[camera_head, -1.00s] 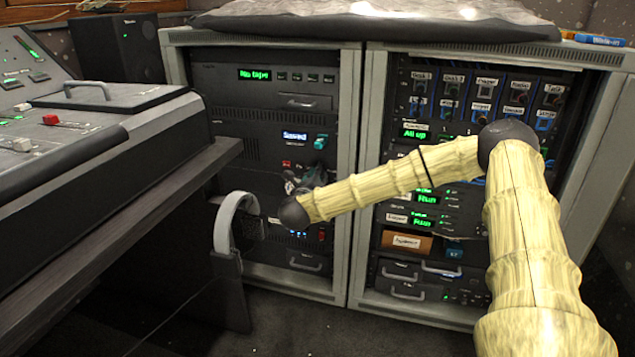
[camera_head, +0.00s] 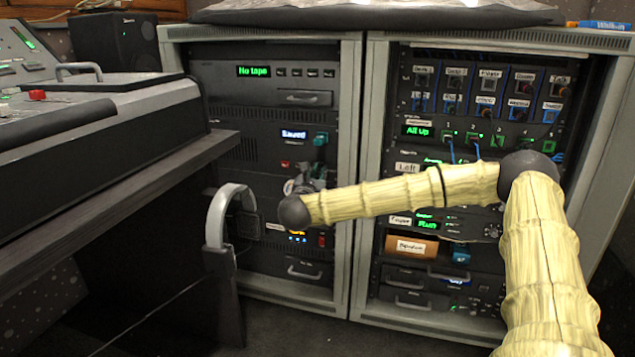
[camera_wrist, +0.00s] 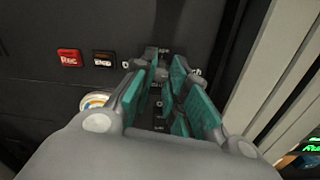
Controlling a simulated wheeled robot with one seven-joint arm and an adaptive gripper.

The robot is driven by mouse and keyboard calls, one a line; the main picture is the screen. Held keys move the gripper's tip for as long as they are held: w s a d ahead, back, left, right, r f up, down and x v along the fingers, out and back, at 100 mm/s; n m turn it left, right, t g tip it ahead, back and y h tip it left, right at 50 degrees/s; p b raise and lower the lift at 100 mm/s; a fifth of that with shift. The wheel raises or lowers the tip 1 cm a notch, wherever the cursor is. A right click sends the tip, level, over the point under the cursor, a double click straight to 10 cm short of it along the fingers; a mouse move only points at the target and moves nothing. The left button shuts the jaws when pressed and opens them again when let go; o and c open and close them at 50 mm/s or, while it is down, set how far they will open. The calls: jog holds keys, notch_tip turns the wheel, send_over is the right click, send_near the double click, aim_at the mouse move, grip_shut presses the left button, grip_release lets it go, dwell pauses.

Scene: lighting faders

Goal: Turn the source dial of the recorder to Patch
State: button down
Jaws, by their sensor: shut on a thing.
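The recorder panel (camera_head: 238,146) is a dark rack unit in the left cabinet, with a lit "Saved" display (camera_head: 293,134). My gripper (camera_head: 318,172) is at this panel, right of a small red button (camera_head: 285,164). In the wrist view my gripper (camera_wrist: 165,76) has its teal-padded fingers pointing at the panel, closed about the small grey source dial (camera_wrist: 162,73). The fingers hide most of the dial and its lettering, so I cannot read its setting. A red "Rec" button (camera_wrist: 69,58) and a dark button (camera_wrist: 103,59) lie to its left.
Headphones (camera_head: 218,215) hang on a stand at lower left, near my forearm. The mixing desk (camera_head: 100,130) fills the left. A pale cabinet post (camera_head: 357,130) stands close right of my gripper. The right cabinet (camera_head: 480,62) is behind my arm.

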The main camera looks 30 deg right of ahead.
jog(key=shift+m, duration=0.3)
dwell(0.4)
jog(key=c, duration=1.4)
grip_release()
jog(key=shift+o, duration=0.2)
jog(key=v, duration=1.2)
